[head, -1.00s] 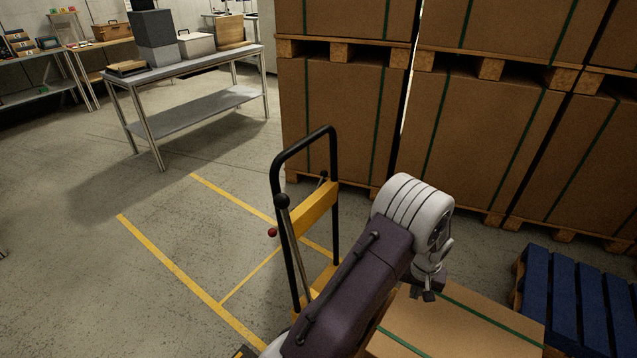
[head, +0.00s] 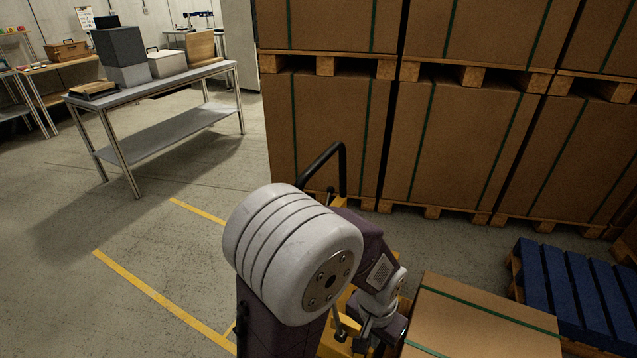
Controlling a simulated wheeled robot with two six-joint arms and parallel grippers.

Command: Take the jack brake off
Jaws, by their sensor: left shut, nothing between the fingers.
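The jack is mostly hidden behind my left arm. The top of its black handle (head: 342,152) shows above the arm, and part of its yellow body (head: 335,346) shows below. The brake cannot be made out; the red knob on the jack is out of sight behind my arm. My left gripper (head: 364,338) points down beside the yellow body, left of the strapped carton. It is shut with nothing in it, and I cannot tell whether it touches the jack. My right gripper is out of view.
A carton with green straps (head: 485,325) lies close right of my gripper. A blue slatted pallet load (head: 565,290) stands farther right. Stacked cartons on pallets (head: 455,150) block the back. A metal table (head: 165,130) stands back left. Marked floor (head: 120,235) at left is clear.

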